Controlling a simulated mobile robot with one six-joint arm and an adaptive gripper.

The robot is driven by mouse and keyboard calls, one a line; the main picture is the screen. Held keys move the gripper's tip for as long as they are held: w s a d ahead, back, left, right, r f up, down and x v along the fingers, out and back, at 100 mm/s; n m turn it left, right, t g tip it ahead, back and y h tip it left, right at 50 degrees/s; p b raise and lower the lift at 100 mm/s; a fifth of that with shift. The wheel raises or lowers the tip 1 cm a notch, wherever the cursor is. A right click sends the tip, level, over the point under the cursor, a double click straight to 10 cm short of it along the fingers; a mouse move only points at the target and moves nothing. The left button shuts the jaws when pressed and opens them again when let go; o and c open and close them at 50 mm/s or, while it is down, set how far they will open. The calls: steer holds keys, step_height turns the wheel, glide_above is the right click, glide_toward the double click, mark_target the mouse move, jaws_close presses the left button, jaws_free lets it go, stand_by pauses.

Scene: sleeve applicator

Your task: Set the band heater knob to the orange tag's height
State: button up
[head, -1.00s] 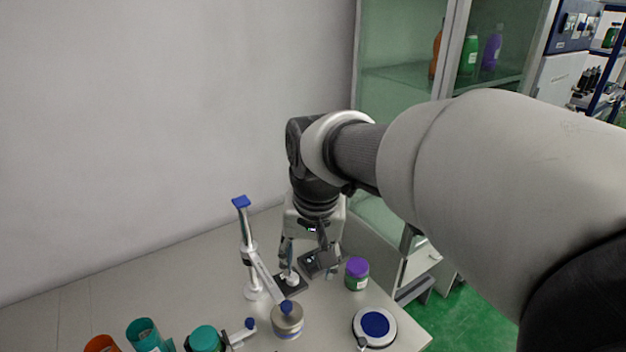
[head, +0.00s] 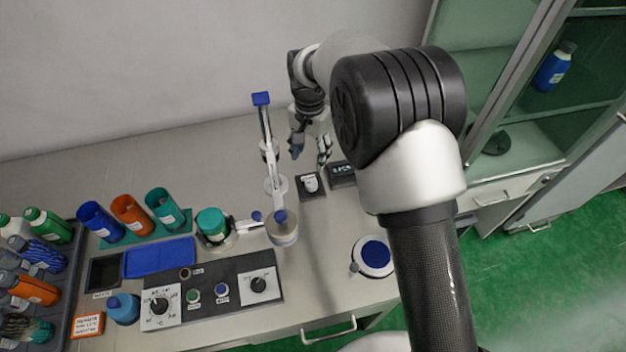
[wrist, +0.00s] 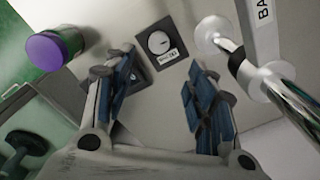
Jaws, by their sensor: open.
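A small white knob (head: 310,183) sits on a dark square plate on the bench. The same kind of round white knob (wrist: 159,42) on a dark plate with a white label shows at the top of the wrist view; the label is too small to read surely. My gripper (head: 311,155) is open and empty behind and above the plate. In the wrist view its fingers (wrist: 165,88) are spread, with the knob beyond them, apart from both. An orange tag (head: 88,324) with small unreadable text stands at the front left.
A post with a blue top (head: 261,99) and a sloping arm stands left of the knob. A dark display box (head: 342,173) is right of it. A panel with dials (head: 214,294), a round blue-topped device (head: 376,254) and a purple-lidded jar (wrist: 52,48) are also around.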

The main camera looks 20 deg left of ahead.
mark_target(311, 183)
step_height(311, 183, down, 13)
steer(key=b, duration=0.3)
steer(key=shift+w+d+r, duration=0.1)
steer(key=shift+r, duration=0.05)
steer(key=shift+c, duration=0.5)
steer(key=c, duration=1)
